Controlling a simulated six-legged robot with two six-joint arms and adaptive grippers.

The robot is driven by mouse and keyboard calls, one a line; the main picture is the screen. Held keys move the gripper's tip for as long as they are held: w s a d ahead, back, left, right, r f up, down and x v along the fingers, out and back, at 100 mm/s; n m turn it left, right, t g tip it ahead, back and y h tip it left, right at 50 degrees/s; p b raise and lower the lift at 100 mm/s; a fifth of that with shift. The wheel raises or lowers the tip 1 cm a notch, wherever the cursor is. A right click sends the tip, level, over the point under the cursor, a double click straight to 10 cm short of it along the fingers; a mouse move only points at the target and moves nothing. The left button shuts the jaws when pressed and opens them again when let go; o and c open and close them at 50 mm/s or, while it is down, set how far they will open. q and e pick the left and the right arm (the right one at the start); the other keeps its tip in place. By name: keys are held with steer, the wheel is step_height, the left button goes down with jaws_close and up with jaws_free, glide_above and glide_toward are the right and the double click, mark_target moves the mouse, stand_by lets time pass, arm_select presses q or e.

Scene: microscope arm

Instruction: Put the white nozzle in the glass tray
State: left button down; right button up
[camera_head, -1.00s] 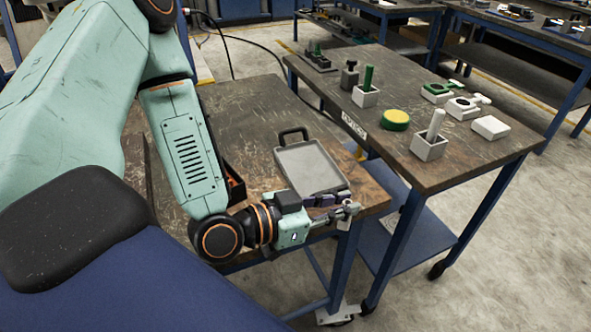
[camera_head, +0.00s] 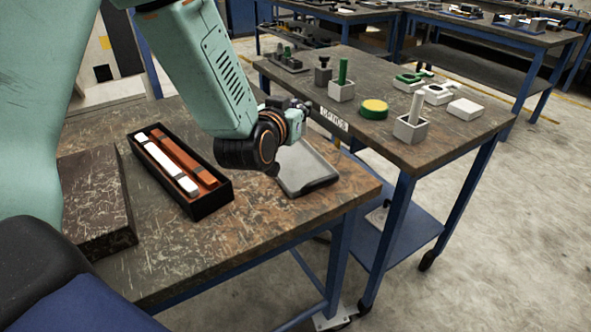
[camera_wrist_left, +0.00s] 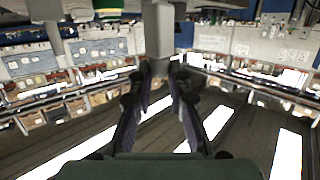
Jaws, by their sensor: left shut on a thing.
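My left gripper (camera_head: 303,108) is beyond the far edge of a shallow grey tray (camera_head: 318,183) on the near table. In the left wrist view its two fingers (camera_wrist_left: 160,72) converge on a pale grey upright piece (camera_wrist_left: 158,30) and are shut on it. I cannot tell for certain that this piece is the white nozzle. The tray's far part is hidden by my forearm; its visible part looks empty. It looks like the glass tray, though its material is not clear. My right gripper is not in view.
A black box (camera_head: 214,202) with red and white bars and a dark slab (camera_head: 92,190) lie left on the near table. The back table carries a grey holder with a white rod (camera_head: 412,130), a yellow-green disc (camera_head: 374,109) and white blocks (camera_head: 464,109).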

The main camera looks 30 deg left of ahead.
arm_select(q)
steer(key=a, duration=0.1)
steer(key=y+b, duration=0.1)
steer(key=b, duration=0.2)
glide_above(294, 169)
steer(key=shift+n, duration=0.4)
step_height(294, 169, down, 9)
steer(key=shift+f, duration=0.1)
steer(key=shift+w+f, duration=0.15)
steer(key=shift+a, duration=0.15)
steer(key=shift+s+b, duration=0.25)
steer(key=shift+b, duration=0.05)
steer(key=c, duration=1.3)
jaws_free()
steer(key=shift+w+f, duration=0.1)
steer(key=shift+o, duration=0.2)
